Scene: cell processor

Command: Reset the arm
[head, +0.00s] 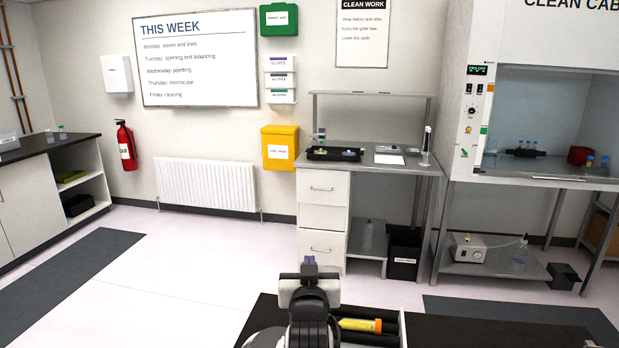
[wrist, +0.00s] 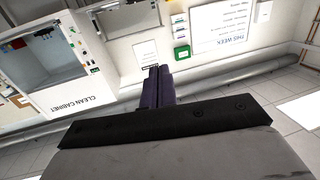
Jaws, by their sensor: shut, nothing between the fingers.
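My gripper (head: 309,262) shows at the bottom middle of the head view, at the end of my folded arm, pointing up and away from me. Its purple fingers are together with nothing between them. In the wrist view the shut fingers (wrist: 158,85) stand out past the dark edge of the gripper body, with the room upside down behind them. The gripper is in free air and touches nothing that I can see.
A black surface (head: 480,328) with a yellow tube-like object (head: 357,325) in a tray lies close beside my arm. Ahead stand a grey bench (head: 400,170) with drawers and a clean cabinet (head: 478,110). A dark counter (head: 40,150) is at the left. Open floor (head: 200,250) lies between.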

